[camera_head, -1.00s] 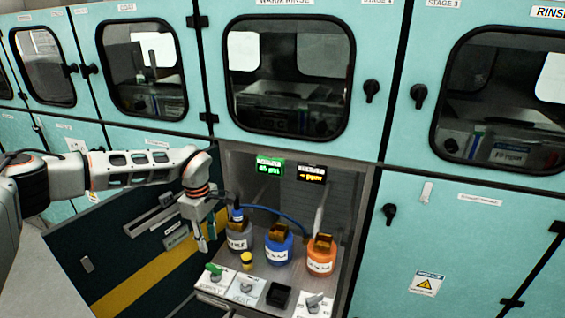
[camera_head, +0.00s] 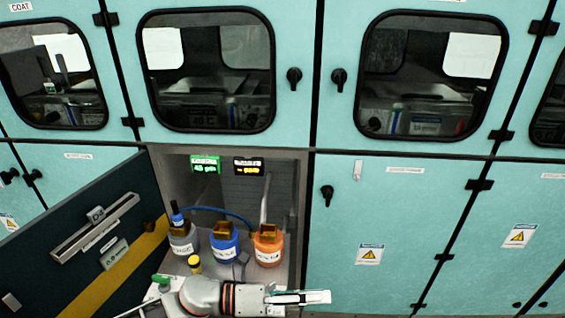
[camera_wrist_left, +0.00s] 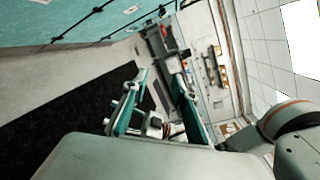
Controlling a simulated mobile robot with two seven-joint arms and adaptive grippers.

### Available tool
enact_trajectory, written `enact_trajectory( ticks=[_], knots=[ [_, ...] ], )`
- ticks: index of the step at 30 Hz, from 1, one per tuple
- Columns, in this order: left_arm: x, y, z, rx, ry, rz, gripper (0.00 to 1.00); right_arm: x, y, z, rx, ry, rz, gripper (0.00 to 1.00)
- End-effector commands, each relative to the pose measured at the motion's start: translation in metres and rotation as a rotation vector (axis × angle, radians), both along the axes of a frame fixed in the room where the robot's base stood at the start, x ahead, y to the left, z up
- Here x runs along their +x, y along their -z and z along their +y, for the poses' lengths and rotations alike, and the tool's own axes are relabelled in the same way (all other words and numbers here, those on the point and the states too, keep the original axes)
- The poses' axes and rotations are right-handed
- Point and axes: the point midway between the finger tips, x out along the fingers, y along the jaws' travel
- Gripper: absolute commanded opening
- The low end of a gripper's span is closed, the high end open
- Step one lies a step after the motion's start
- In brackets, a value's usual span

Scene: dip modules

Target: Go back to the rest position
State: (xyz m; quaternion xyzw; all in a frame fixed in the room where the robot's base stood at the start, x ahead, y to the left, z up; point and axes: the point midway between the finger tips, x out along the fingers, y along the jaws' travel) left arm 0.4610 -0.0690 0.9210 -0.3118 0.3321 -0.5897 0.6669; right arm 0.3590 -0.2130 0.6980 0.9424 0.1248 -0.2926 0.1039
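My left gripper (camera_head: 302,297) is low in the head view, in front of the open bay, and points to the right. In the left wrist view its two fingers (camera_wrist_left: 158,95) stand apart with nothing held between them. My left wrist and forearm cover the front part of the bay shelf. My right gripper is in neither view.
Grey (camera_head: 183,243), blue (camera_head: 225,246) and orange (camera_head: 268,248) bottles stand in the bay, with a small yellow-topped item (camera_head: 194,264) in front. A dark open door (camera_head: 85,245) stands at left. Closed teal cabinets (camera_head: 415,220) fill the right.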

Motion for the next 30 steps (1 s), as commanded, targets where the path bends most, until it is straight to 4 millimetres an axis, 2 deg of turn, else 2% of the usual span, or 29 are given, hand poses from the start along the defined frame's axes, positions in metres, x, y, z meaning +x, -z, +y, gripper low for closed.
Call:
enact_trajectory(
  ticks=[2, 4, 8, 11, 14, 15, 17, 19, 21, 24, 27, 30],
  knots=[
    [0.002, -0.011, -0.004, -0.122, -0.111, 0.162, 0.28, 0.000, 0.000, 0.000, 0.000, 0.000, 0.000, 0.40],
    [0.011, -0.017, 0.001, -0.223, -0.214, 0.309, 0.28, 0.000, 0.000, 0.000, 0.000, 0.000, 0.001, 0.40],
    [0.028, -0.013, 0.026, -0.402, -0.410, 0.593, 0.28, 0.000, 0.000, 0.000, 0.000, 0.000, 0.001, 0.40],
    [0.038, 0.005, 0.056, -0.531, -0.566, 0.816, 0.28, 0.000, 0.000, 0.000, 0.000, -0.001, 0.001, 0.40],
    [0.039, 0.036, 0.094, -0.657, -0.724, 1.041, 0.28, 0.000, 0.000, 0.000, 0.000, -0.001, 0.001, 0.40],
    [0.036, 0.052, 0.111, -0.705, -0.790, 1.131, 0.28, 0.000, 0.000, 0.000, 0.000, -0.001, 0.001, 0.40],
    [0.029, 0.076, 0.137, -0.778, -0.888, 1.262, 0.28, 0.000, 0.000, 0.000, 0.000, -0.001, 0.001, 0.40],
    [0.013, 0.108, 0.169, -0.862, -1.006, 1.414, 0.28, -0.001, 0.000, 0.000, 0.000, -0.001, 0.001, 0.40],
    [-0.008, 0.139, 0.199, -0.940, -1.120, 1.552, 0.28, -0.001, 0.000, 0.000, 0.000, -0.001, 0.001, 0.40],
    [-0.041, 0.175, 0.234, -1.033, -1.257, 1.707, 0.28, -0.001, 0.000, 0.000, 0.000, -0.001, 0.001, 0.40],
    [-0.071, 0.200, 0.259, -1.102, -1.358, 1.814, 0.28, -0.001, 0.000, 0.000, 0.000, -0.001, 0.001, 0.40],
    [-0.091, 0.215, 0.274, -1.146, -1.424, 1.880, 0.28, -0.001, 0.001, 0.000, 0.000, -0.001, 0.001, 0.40]
  ],
)
